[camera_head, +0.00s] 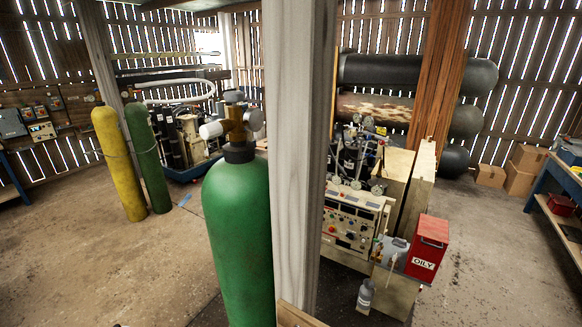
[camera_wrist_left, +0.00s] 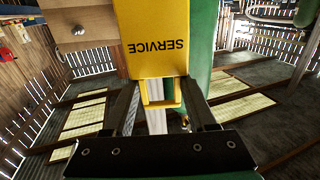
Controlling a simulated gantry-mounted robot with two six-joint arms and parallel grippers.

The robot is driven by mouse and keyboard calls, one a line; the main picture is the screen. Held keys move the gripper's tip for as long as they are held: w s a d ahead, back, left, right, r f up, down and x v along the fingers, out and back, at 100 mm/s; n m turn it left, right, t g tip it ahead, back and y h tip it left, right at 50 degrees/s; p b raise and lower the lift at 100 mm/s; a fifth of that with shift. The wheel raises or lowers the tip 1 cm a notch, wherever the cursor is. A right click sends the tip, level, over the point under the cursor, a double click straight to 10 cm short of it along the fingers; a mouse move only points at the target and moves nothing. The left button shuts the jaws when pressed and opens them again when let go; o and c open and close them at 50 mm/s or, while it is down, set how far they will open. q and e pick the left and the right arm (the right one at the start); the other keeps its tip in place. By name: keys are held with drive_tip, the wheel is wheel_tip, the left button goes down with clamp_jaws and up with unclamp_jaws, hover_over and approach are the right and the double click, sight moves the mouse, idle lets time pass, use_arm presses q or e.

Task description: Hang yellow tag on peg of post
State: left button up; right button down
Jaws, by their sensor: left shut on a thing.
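The yellow tag (camera_wrist_left: 152,25) fills the top middle of the left wrist view, with "SERVICE" printed upside down on it. A yellow loop (camera_wrist_left: 160,103) is at its lower end. My left gripper (camera_wrist_left: 160,92) is shut on the tag, with one dark finger on each side. A round metal peg (camera_wrist_left: 78,30) sticks out of a light wooden board (camera_wrist_left: 100,20) to the left of the tag, apart from it. In the head view the grey post (camera_head: 298,130) stands upright in the middle. Neither the tag nor the peg can be made out there.
A large green gas cylinder (camera_head: 238,220) with a brass valve stands close to the post's left side. A control machine (camera_head: 350,220) and a red OILY bin (camera_head: 428,248) are to the right. Yellow (camera_head: 120,165) and green (camera_head: 146,160) cylinders stand at the left.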

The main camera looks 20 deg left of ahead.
use_arm(q)
wheel_tip(320, 180, up, 6)
drive_tip(key=p, duration=0.6)
drive_tip(key=shift+f, duration=0.15)
